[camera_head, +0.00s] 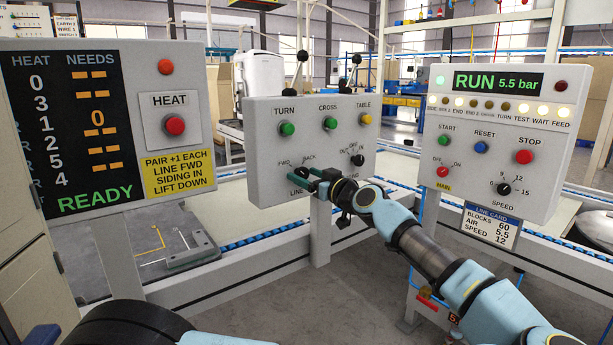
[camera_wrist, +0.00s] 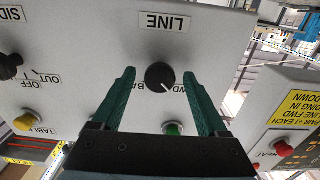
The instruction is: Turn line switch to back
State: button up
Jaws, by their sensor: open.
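The line switch is a black round knob (camera_wrist: 159,76) under the LINE label in the wrist view, which is upside down. Its white mark points down-right, toward the partly covered FWD label; BACK is on the other side. My gripper (camera_wrist: 160,80) is open, with one green finger on each side of the knob. Gaps show between fingers and knob in the picture; contact in depth cannot be told. In the head view, my gripper (camera_head: 318,180) is at the lower left of the middle panel (camera_head: 262,160) and mostly hides the knob there.
The middle panel also has a green TURN button (camera_head: 287,129), a green CROSS button (camera_head: 330,123), a yellow TABLE button (camera_head: 365,119) and an OUT/OFF knob (camera_head: 357,160). The HEAT panel (camera_head: 200,80) stands left, the RUN panel (camera_head: 500,130) right. Joysticks stand atop the middle panel.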

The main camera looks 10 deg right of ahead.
grip_shut()
dwell(0.5)
